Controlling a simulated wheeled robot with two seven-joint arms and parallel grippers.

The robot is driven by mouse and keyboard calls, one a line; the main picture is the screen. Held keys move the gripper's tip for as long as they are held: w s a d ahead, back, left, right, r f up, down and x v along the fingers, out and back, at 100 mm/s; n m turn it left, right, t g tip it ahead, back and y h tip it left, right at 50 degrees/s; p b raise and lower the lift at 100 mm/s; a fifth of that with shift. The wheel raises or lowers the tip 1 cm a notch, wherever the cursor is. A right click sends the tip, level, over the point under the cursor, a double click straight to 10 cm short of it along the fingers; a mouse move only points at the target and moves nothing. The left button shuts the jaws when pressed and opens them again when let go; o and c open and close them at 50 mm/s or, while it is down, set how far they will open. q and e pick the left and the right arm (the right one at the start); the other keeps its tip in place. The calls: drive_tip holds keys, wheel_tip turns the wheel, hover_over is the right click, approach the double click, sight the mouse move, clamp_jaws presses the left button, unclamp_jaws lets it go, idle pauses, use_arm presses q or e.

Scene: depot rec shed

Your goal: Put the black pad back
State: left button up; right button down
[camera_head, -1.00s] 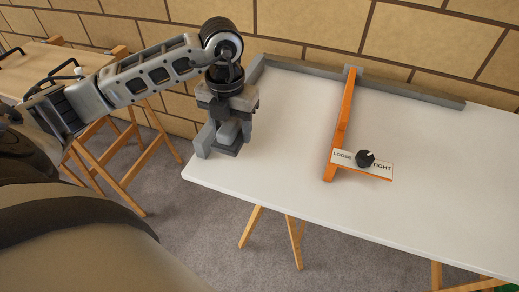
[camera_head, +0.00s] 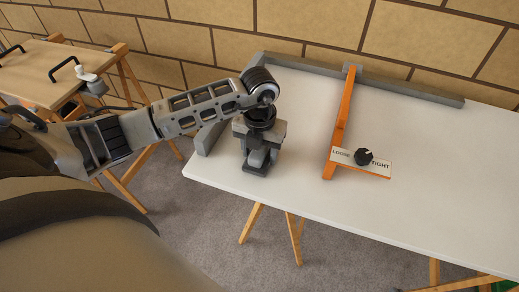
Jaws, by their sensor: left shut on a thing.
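My left gripper (camera_head: 258,158) reaches in from the left and points down over the left end of the white table (camera_head: 430,190). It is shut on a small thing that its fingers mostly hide. I cannot make out the thing's shape or colour, or tell whether it touches the table. No black pad shows clearly anywhere else. To the right, an orange bar (camera_head: 341,120) lies across the table with a black knob (camera_head: 364,156) on a plate marked LOOSE and TIGHT (camera_head: 378,168). My right gripper is not in view.
A grey rail (camera_head: 410,95) runs along the table's back edge, with another grey piece (camera_head: 203,142) along the left edge. A wooden table (camera_head: 35,75) with black handles stands at the far left. The white tabletop right of the bar is clear.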

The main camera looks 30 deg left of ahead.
use_arm(q)
drive_tip(key=shift+f, duration=0.1)
drive_tip(key=o, duration=0.5)
drive_tip(key=shift+f, duration=0.1)
drive_tip(key=o, duration=0.5)
drive_tip(key=shift+c, duration=0.2)
wheel_tip(320, 180, up, 12)
drive_tip(key=shift+r, duration=0.25)
